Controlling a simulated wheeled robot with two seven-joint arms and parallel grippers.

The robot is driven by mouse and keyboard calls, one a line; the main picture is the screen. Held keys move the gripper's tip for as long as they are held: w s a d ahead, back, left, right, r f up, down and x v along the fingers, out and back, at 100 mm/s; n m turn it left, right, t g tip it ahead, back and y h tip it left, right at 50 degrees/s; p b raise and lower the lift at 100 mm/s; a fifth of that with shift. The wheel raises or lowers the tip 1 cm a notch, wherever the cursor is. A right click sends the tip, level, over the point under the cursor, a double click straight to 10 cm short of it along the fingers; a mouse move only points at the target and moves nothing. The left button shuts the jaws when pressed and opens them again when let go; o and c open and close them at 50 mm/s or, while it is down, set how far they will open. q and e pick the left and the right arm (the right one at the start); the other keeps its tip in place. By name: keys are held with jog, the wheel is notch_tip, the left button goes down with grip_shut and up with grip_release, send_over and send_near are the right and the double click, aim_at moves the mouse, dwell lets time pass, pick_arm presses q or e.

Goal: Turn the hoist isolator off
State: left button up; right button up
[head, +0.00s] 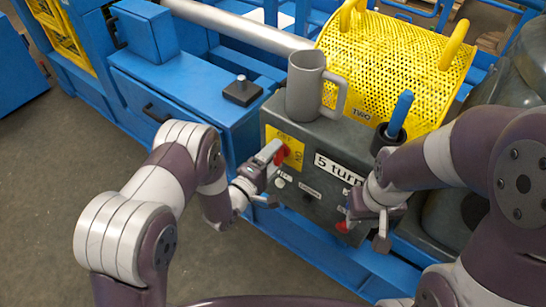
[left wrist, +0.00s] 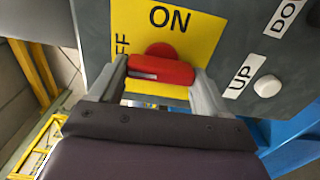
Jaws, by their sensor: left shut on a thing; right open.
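The hoist isolator is a red handle (left wrist: 162,70) on a yellow plate (left wrist: 198,28) marked ON at the top and, partly hidden, OFF at the left in the left wrist view. The handle lies crosswise there, a pale mark at its left end. The plate (head: 291,138) is on the front of a grey control box (head: 300,190) in the head view. My left gripper (head: 268,162) is shut on the handle, one finger at each end in the wrist view (left wrist: 160,88). My right gripper (head: 366,226) is open in front of the box's lower right front, by a red knob (head: 345,227).
A grey mug (head: 305,88) and a holder with a blue-handled tool (head: 398,116) stand on the box. A yellow perforated guard (head: 385,62) is behind. White UP (left wrist: 243,76) and DOWN labels and a round white button (left wrist: 267,86) are right of the plate.

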pick_arm(q)
jog(key=shift+w+r, duration=0.15)
jog(key=o, duration=0.9)
jog(key=shift+o, duration=0.6)
jog(key=v, duration=1.2)
jog(key=shift+s+a+p, duration=0.2)
jog(key=shift+s+p, duration=0.1)
jog(key=shift+p, duration=0.1)
